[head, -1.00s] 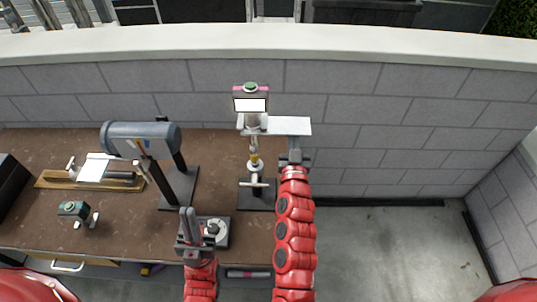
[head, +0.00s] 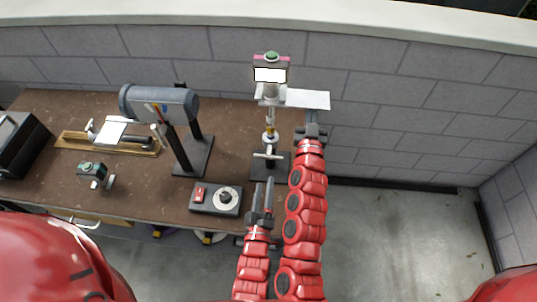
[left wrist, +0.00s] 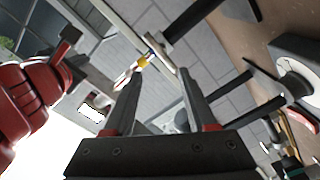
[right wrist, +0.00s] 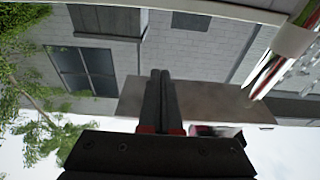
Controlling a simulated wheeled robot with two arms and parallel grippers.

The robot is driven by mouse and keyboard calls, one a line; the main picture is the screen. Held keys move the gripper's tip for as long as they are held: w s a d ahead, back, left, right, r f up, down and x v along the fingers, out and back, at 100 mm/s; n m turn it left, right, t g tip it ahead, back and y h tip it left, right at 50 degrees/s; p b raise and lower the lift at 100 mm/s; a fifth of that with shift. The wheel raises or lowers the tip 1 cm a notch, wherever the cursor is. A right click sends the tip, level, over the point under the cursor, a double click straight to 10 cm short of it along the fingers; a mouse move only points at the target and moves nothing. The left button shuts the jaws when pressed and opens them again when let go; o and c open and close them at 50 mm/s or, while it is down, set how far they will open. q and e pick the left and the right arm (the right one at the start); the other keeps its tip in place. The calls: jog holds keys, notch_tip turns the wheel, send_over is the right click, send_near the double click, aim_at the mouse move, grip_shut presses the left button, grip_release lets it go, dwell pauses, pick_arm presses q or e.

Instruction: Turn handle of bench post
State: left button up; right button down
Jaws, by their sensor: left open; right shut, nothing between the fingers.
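The bench post (head: 269,118) stands at the right end of the brown bench on a black base. Its pale crossbar handle (head: 268,155) sits low on the post, and a screen head with a green top sits above. In the left wrist view, the post's yellow ring (left wrist: 145,62) shows beyond the fingers. My left gripper (head: 263,195) is open and empty, in front of the handle and apart from it. My right gripper (head: 312,120) is shut and empty, close to the flat metal plate (head: 308,99) at the post's right; I cannot tell whether they touch.
A black box with a red switch and round dial (head: 216,199) lies left of my left gripper. A grey cylindrical machine (head: 160,103) on a dark stand is farther left. A wooden board with a tool (head: 108,142) lies at the back left. Open floor (head: 400,235) is to the right.

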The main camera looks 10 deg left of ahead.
aim_at(269, 155)
pick_arm(q)
jog(key=shift+w+f, duration=0.1)
jog(key=shift+w, duration=5.8)
